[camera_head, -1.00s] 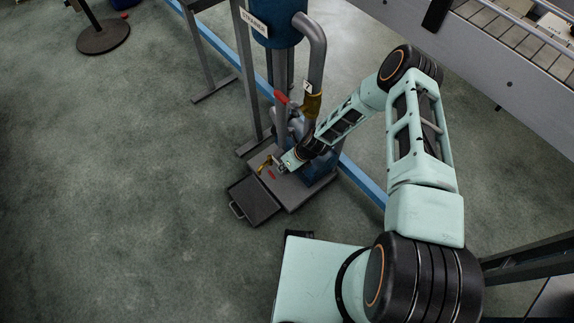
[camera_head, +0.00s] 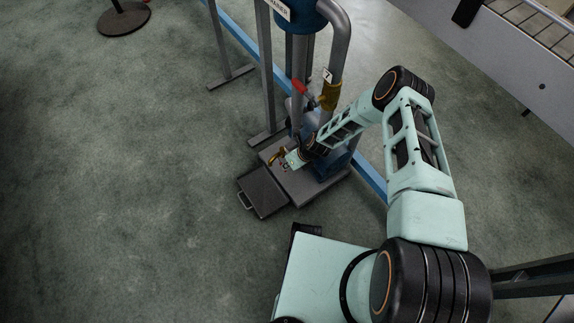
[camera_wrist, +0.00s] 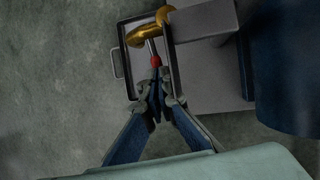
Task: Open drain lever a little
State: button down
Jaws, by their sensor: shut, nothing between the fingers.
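The brass drain valve (camera_wrist: 150,40) lies ahead of my gripper in the wrist view, above the tray. Its lever runs down the picture from the valve and ends in a red grip (camera_wrist: 155,62). My gripper (camera_wrist: 157,88) is shut, with its fingertips at or very near the red end; I cannot tell whether they touch. Nothing shows held between them. In the head view, the brass valve (camera_head: 277,154) shows just left of my gripper (camera_head: 287,164), low over the base plate; the lever's red grip is mostly hidden there.
A dark drain tray (camera_head: 263,192) lies in front of the base plate. The blue strainer vessel (camera_head: 292,14) and grey pipe stand close behind my gripper, with another red lever (camera_head: 299,87) higher up. Open floor lies to the left.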

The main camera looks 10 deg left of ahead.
jog(key=shift+a+f+b, duration=0.1)
jog(key=shift+f+b, duration=0.3)
jog(key=shift+f, duration=0.15)
jog(key=shift+r, duration=0.2)
